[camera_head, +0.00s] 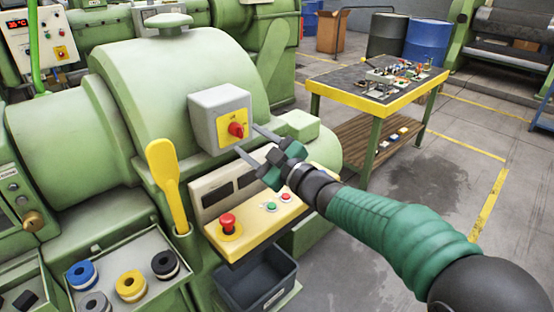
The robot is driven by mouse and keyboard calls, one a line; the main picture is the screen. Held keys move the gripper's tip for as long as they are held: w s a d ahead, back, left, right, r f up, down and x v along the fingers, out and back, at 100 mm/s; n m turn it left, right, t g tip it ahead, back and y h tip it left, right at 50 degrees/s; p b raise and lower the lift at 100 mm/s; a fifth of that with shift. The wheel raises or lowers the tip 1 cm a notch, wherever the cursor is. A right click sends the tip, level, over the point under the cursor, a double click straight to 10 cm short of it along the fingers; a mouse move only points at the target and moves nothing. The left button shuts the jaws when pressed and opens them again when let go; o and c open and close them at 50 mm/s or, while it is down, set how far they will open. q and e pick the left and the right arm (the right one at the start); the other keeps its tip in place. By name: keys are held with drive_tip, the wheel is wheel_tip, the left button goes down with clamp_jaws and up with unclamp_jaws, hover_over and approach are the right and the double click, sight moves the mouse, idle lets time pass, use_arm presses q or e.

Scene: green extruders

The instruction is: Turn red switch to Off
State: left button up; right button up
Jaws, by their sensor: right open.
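The red switch (236,130) is a rotary knob on a yellow plate, on the front of a grey box (205,122) fixed to the green machine. The knob looks tilted; its exact setting is too small to read. My right gripper (246,141) comes in from the lower right. Its two fingers are apart and empty, pointing at the switch box, one tip just below the knob and one to its right. I cannot tell whether either finger touches the knob. My left gripper is not in view.
Below the switch, a cream control panel (255,230) carries a red emergency button (228,222) and small green and red buttons. A yellow paddle (167,185) stands to the left. A dark bin (257,280) sits underneath. A yellow-edged table (345,97) with small parts stands at the back right.

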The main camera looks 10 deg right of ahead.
drive_tip(key=v, duration=1.3)
drive_tip(key=shift+s+d, duration=0.15)
drive_tip(key=shift+d, duration=0.05)
